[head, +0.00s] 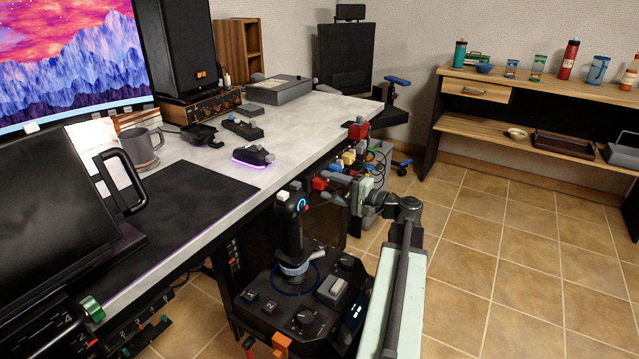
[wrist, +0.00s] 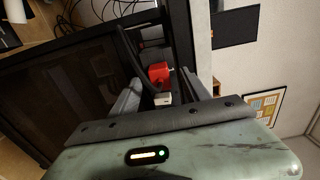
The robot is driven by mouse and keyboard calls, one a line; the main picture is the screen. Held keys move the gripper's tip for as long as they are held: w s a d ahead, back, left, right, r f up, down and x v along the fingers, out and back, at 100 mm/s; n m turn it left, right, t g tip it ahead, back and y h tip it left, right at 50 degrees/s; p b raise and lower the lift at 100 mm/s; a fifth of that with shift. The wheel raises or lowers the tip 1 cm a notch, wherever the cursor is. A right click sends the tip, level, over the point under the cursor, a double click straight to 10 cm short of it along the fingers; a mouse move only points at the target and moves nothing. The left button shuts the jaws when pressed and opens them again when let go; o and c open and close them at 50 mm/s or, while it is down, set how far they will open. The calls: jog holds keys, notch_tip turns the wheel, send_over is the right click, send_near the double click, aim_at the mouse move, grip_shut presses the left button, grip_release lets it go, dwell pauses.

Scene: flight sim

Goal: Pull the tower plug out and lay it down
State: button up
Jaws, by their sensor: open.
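In the wrist view a red plug-like block (wrist: 160,74) with a small white part (wrist: 163,98) on its near side shows between the fingers of my gripper (wrist: 164,84). My gripper is open, one finger on each side, and I see no clear contact. A black cable runs down beside the red block. I cannot tell for certain that this is the tower plug. In the head view my gripper (head: 338,190) is beside the desk's right end, near a red block (head: 320,184) and other coloured plugs. My gripper partly hides this cluster.
A joystick (head: 290,225) on a black panel stands close left of my arm. The white desk (head: 300,110) holds a mouse (head: 253,156) and a grey box (head: 279,88). Another red block (head: 358,130) is at the desk edge. Tiled floor is free to the right, before a wooden shelf (head: 560,87).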

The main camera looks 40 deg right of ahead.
jog(key=shift+x, duration=1.05)
grip_shut()
dwell(1.4)
jog(key=shift+s, duration=0.1)
jog(key=shift+v, duration=2.95)
jog(key=shift+d, duration=0.1)
send_near(325, 185)
jog(key=v, duration=0.6)
